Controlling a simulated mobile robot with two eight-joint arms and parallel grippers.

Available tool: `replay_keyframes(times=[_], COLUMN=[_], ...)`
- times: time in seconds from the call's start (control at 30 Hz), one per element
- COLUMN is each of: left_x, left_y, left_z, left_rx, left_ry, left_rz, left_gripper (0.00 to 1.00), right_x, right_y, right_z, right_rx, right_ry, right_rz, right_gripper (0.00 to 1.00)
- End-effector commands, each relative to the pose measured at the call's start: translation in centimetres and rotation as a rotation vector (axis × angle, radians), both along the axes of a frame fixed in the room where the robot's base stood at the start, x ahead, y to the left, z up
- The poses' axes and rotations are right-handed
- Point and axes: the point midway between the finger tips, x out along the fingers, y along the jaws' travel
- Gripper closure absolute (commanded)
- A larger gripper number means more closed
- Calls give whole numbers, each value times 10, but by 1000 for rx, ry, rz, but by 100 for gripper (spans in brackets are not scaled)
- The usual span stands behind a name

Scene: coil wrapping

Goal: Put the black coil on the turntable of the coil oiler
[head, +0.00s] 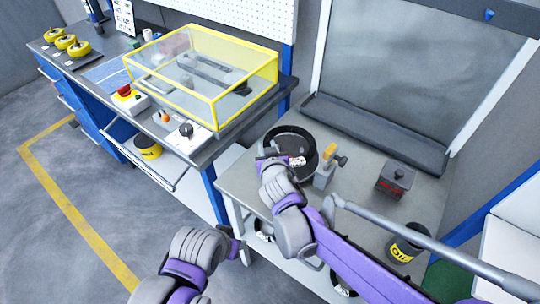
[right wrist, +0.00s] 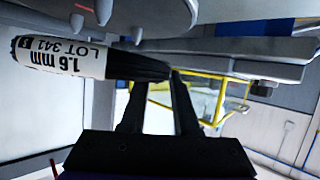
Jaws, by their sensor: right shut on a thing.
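My right gripper (head: 272,157) is shut on the black coil (right wrist: 140,67), which shows edge-on in the right wrist view with a white label reading 1.6 mm, LOT 341.
Beside the pan stands a grey fitting with a yellow-orange handle (head: 339,160). A dark box (head: 395,180) and an oil can (head: 405,243) are further right. A yellow-framed clear cover (head: 203,72) stands on the left bench. Several yellow coils (head: 66,42) lie at far left.

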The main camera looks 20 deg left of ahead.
Motion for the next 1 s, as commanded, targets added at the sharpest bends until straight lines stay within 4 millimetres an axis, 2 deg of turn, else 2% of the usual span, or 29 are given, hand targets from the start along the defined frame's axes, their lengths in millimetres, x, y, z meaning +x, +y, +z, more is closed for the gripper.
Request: replay_keyframes(times=[0.17, 0.33, 0.63, 0.67, 0.8, 1.0], left_x=[0, -1, -1, -1, -1, -1], left_y=[0, 0, 0, 0, 0, 0], left_z=[-2, -6, -6, -6, -6, -6], left_rx=[0, 0, 0, 0, 0, 0], left_ry=[1, 2, 2, 2, 2, 2], left_rz=[0, 0, 0, 0, 0, 0], left_gripper=[50, 50, 50, 50, 50, 50], right_x=[0, 0, 0, 0, 0, 0], right_y=[0, 0, 0, 0, 0, 0], right_z=[-14, -37, -40, -40, -40, -40], right_rx=[0, 0, 0, 1, 0, 0], right_ry=[-1, -2, -2, -1, -1, -1], right_rz=[0, 1, 1, 0, 0, 0], right_gripper=[100, 100, 100, 66, 41, 41])
